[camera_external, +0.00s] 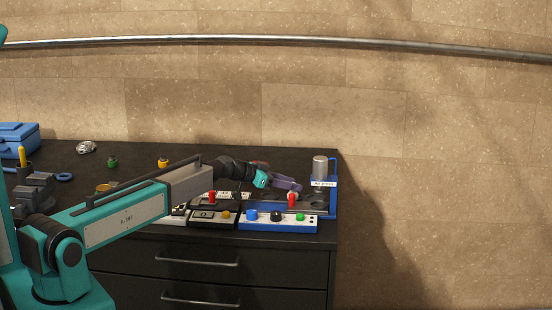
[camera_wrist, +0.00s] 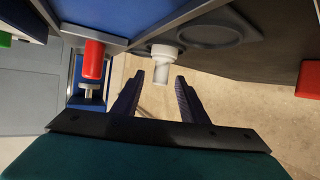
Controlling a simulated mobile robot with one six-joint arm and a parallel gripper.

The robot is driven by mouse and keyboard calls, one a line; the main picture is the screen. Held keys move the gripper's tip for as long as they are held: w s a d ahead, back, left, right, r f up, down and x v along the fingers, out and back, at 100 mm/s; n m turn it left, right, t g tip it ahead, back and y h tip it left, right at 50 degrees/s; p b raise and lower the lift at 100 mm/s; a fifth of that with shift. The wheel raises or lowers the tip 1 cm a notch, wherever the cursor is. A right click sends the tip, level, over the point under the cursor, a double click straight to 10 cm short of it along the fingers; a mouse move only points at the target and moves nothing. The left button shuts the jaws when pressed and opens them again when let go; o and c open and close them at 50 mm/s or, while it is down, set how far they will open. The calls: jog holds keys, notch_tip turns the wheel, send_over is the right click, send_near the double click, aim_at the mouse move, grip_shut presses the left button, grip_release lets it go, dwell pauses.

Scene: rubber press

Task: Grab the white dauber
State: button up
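The white dauber (camera_wrist: 164,52) shows in the wrist view, just beyond my fingertips, against a dark surface. Its narrow end reaches between the tips, with a gap visible on each side. My gripper (camera_wrist: 160,77) is open, with dark purple fingers apart on either side of that narrow end. In the external view my gripper (camera_external: 288,185) is low over the right part of the bench, just left of the press (camera_external: 320,168). The dauber is small there and hard to tell from the gripper and the red knob near it.
A blue-edged control panel (camera_external: 264,226) with coloured buttons lies in front of the gripper. A red cylinder (camera_wrist: 93,60) stands left of the dauber in the wrist view. A round recess (camera_wrist: 208,27) is beside it. A vise (camera_external: 33,190) and blue toolbox (camera_external: 17,138) are at left.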

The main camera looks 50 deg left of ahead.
aim_at(302, 197)
jog(key=shift+w, duration=0.15)
jog(key=shift+p+x, duration=0.85)
jog(key=shift+x, duration=0.05)
jog(key=shift+p+x, duration=0.75)
jog(key=shift+x, duration=0.85)
jog(key=shift+f, duration=0.25)
grip_shut()
